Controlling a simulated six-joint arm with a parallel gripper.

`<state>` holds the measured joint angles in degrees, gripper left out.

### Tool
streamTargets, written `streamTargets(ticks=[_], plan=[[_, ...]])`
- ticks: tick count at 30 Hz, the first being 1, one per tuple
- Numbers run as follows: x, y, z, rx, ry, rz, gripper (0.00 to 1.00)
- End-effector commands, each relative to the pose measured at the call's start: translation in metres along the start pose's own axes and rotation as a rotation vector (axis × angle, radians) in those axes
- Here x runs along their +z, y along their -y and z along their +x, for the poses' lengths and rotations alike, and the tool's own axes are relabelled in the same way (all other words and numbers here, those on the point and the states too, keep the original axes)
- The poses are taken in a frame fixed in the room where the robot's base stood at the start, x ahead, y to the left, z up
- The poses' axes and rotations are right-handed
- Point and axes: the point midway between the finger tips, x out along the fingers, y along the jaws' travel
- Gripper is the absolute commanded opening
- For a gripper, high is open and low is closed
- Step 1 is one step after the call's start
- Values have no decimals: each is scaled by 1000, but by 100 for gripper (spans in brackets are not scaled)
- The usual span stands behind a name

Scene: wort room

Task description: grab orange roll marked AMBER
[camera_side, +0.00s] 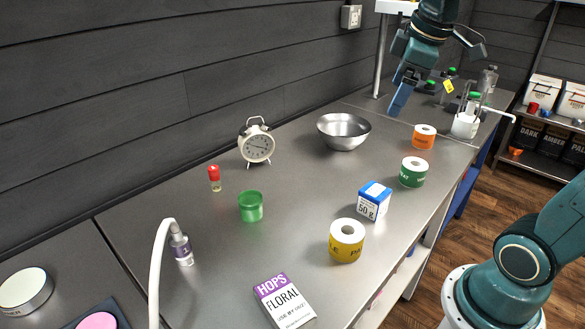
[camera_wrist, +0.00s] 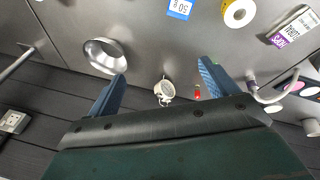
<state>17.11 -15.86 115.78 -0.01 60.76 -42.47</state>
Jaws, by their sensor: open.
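The orange roll (camera_side: 424,137) with a pale core stands upright on the steel bench in the side view, near the right edge, right of the steel bowl. Its dark lettering is too small to read surely. It does not show in the wrist view. My gripper (camera_side: 400,97) is up above the bench, left of and higher than the orange roll, apart from it. In the wrist view my gripper (camera_wrist: 163,72) has its two blue fingers wide apart with nothing held between them.
A green roll (camera_side: 413,172), a blue-and-white box (camera_side: 374,200) and a yellow roll (camera_side: 346,240) stand along the bench's front. The steel bowl (camera_side: 343,131) and alarm clock (camera_side: 256,143) are behind. A white pump bottle (camera_side: 466,124) stands right of the orange roll.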

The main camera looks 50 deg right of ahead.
Motion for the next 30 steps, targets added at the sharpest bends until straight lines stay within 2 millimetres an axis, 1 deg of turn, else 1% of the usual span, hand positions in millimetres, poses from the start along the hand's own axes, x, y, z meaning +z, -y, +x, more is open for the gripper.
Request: streamTargets(ticks=[1, 8, 11, 16, 23, 26, 30], plan=[[-3, -15, 4, -4, 17, -28, 86], [-10, -77, 18, -30, 75, -192, 86], [-8, -104, 26, -47, 96, -262, 86], [0, -150, 44, -83, 127, -380, 86], [24, -211, 72, -143, 152, -539, 86], [40, -236, 86, -172, 158, -606, 86], [66, -268, 107, -214, 158, -701, 86]])
